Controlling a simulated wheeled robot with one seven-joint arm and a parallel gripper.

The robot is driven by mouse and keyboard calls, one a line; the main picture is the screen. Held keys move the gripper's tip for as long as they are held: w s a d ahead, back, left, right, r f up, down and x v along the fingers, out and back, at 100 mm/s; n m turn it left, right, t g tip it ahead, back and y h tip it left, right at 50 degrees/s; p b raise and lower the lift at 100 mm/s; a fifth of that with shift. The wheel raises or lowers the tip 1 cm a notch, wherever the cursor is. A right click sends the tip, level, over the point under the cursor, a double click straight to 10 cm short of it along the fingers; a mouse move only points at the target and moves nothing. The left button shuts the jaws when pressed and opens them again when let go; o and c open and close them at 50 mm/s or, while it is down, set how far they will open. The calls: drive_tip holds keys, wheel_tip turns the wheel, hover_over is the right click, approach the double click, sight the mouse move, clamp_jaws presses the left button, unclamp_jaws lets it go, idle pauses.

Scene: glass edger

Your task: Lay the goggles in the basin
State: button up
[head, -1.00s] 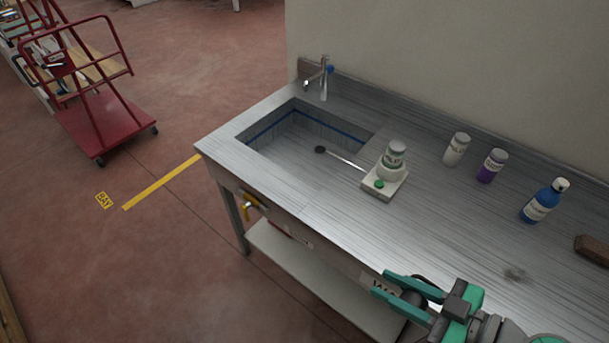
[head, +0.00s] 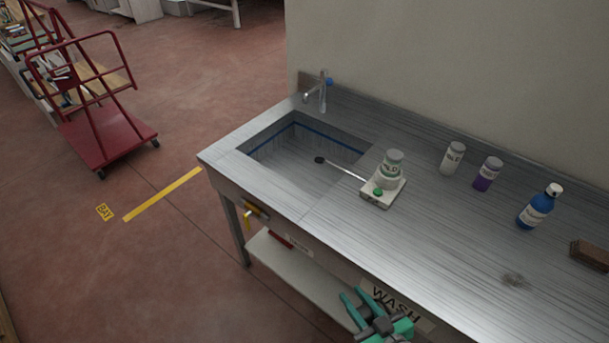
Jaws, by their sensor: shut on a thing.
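The basin (head: 290,160) is a rectangular sink sunk into the left part of the grey metal bench, with a blue line around its inner wall and a dark drain. My gripper (head: 357,305) has green fingers and is low at the bottom of the picture, in front of the bench's front edge, to the right of the basin and well apart from it. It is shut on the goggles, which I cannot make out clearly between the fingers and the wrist.
A tap (head: 322,90) stands behind the basin. Two jars (head: 452,158), a blue bottle (head: 538,207) and a brown block (head: 590,254) stand farther right. A red cart (head: 108,140) is at left.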

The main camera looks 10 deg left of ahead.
drive_tip(key=w+a+f+m+h, duration=0.2)
drive_tip(key=f, duration=0.7)
drive_tip(key=w+a+f+m+t+h, duration=0.1)
drive_tip(key=w+a+f+m+h, duration=0.1)
drive_tip(key=f, duration=0.7)
drive_tip(key=w+a+f+m+t+h, duration=0.1)
drive_tip(key=w+a+f+m+h, duration=0.1)
drive_tip(key=f, duration=0.7)
drive_tip(key=shift+w+a+h, duration=0.55)
drive_tip(key=shift+a+h, duration=0.05)
drive_tip(key=shift+a, duration=0.65)
